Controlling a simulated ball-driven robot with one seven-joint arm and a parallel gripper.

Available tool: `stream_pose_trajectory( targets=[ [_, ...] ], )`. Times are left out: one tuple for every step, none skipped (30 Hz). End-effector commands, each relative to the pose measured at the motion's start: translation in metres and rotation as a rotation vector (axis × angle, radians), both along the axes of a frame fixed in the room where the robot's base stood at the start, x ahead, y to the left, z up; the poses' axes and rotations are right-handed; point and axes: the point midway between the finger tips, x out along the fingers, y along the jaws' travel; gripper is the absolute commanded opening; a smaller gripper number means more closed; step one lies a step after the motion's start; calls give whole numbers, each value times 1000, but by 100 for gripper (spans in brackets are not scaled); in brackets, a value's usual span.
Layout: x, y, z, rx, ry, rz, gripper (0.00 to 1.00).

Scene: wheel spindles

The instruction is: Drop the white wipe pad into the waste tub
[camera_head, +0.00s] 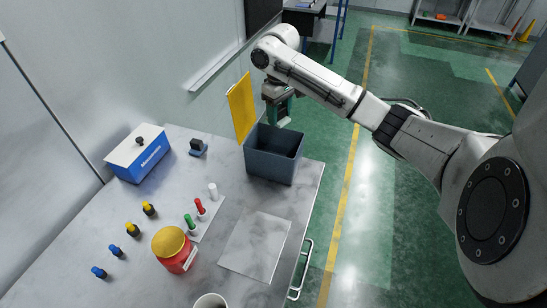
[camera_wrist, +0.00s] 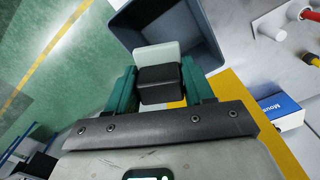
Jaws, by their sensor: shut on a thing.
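The white wipe pad (camera_wrist: 157,52) shows in the wrist view, with a dark block-shaped grip (camera_wrist: 158,82) on its near side. My gripper (camera_wrist: 159,76) is shut on that dark grip between its two green fingers. The waste tub (camera_wrist: 205,52), a blue-grey open bin, lies beyond the pad in the wrist view. In the head view the tub (camera_head: 270,165) stands at the table's far right corner. My gripper (camera_head: 280,112) is above the tub's far side there, and the pad cannot be made out.
A yellow upright panel (camera_head: 241,108) stands just left of the tub. A blue-and-white box (camera_head: 138,156), a small dark-topped block (camera_head: 197,148), several coloured pegs, a red jar with a yellow lid (camera_head: 173,250) and a white cup (camera_head: 210,301) are on the table. A pale sheet (camera_head: 255,246) lies flat.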

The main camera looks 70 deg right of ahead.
Motion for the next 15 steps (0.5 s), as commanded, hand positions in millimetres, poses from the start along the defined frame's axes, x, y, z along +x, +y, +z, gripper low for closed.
stream_pose_trajectory(
  targets=[
    [0,-1,-14,-1,0,0,24],
    [0,0,-16,-1,0,0,24],
    [0,-1,-20,-1,0,0,24],
    [0,-1,-22,-1,0,-1,24],
    [0,-1,-23,-1,0,-1,24],
    [0,-1,-25,-1,0,-1,24],
    [0,-1,-25,-1,0,-1,24],
    [0,-1,-26,-1,0,-1,24],
    [0,-1,-26,-1,-1,-1,24],
    [0,-1,-26,-1,-1,-1,24],
    [0,-1,-25,-1,-1,-1,24],
    [0,-1,-25,-1,-1,-1,24],
    [0,-1,-25,0,-1,-1,24],
    [0,0,-25,0,0,-1,24],
    [0,0,-25,0,0,-1,24]
  ],
)
